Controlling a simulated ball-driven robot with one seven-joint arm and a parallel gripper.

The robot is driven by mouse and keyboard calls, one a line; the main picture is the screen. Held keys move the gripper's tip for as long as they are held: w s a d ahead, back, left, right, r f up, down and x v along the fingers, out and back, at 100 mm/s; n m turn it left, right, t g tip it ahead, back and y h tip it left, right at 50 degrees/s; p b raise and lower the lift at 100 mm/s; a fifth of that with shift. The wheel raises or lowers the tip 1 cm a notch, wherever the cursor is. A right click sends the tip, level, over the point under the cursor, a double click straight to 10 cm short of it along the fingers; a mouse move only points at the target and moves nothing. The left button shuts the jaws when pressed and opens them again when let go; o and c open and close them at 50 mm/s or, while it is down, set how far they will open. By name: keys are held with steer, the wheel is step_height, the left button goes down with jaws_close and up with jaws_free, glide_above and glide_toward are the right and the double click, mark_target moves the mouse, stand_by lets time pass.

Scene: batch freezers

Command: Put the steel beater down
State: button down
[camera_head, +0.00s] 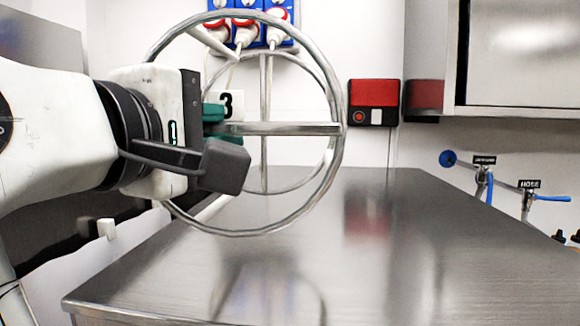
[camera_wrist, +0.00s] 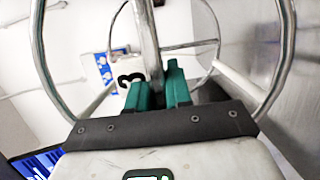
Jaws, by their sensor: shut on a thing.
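The steel beater (camera_head: 290,129) is a shiny frame of two large round hoops joined by straight bars. My gripper (camera_head: 222,126) has its teal fingers shut on a bar of it, at the left in the head view. The beater stands with its hoops upright over the steel table (camera_head: 400,230). Its lower rim seems to hang above the table top, with a blurred reflection below. In the wrist view, the teal fingers (camera_wrist: 157,92) close around a bar of the beater (camera_wrist: 147,35), and the hoops rise on both sides.
The table top is bare to the right and front. Behind it are blue sockets with plugs (camera_head: 246,33) and a red-black box (camera_head: 374,102) on the wall. A steel cabinet (camera_head: 520,60) hangs at upper right, above blue-handled taps (camera_head: 484,180).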

step_height(320, 180, down, 6)
steer(key=w+p, duration=0.2)
steer(key=shift+w+f, duration=0.2)
steer(key=shift+w, duration=0.2)
steer(key=shift+f, duration=0.15)
steer(key=c, duration=1)
jaws_free()
steer(key=shift+c, duration=0.2)
